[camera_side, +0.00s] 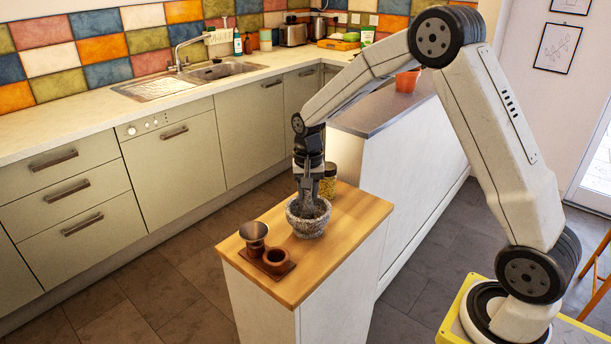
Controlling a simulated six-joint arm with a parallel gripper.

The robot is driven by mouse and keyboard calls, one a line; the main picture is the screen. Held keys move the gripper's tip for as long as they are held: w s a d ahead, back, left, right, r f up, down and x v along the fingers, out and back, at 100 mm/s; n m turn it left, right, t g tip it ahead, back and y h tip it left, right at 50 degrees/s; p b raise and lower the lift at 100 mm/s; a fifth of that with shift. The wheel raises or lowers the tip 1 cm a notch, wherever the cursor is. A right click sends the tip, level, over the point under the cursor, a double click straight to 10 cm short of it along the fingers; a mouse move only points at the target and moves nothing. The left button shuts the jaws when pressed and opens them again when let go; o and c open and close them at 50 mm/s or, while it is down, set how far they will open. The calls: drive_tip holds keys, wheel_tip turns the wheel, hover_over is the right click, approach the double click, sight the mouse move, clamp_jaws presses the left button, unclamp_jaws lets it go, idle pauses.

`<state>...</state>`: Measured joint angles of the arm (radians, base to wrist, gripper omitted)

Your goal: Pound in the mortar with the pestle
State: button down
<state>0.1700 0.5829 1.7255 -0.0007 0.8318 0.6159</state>
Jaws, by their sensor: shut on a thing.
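The grey stone mortar (308,226) stands upright on the wooden top of a narrow counter. My gripper (308,206) points down into the mortar's opening, with its fingertips at or below the rim. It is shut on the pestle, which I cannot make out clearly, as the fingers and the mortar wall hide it. I cannot tell whether the pestle touches the mortar's bottom.
The wooden top (350,222) is clear to the right.

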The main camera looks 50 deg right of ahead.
drive_tip(key=shift+r, duration=1.55)
drive_tip(key=shift+f, duration=1.55)
drive_tip(key=shift+r, duration=0.1)
drive_tip(key=shift+r, duration=1.45)
drive_tip(key=shift+f, duration=0.15)
drive_tip(key=shift+f, duration=1.4)
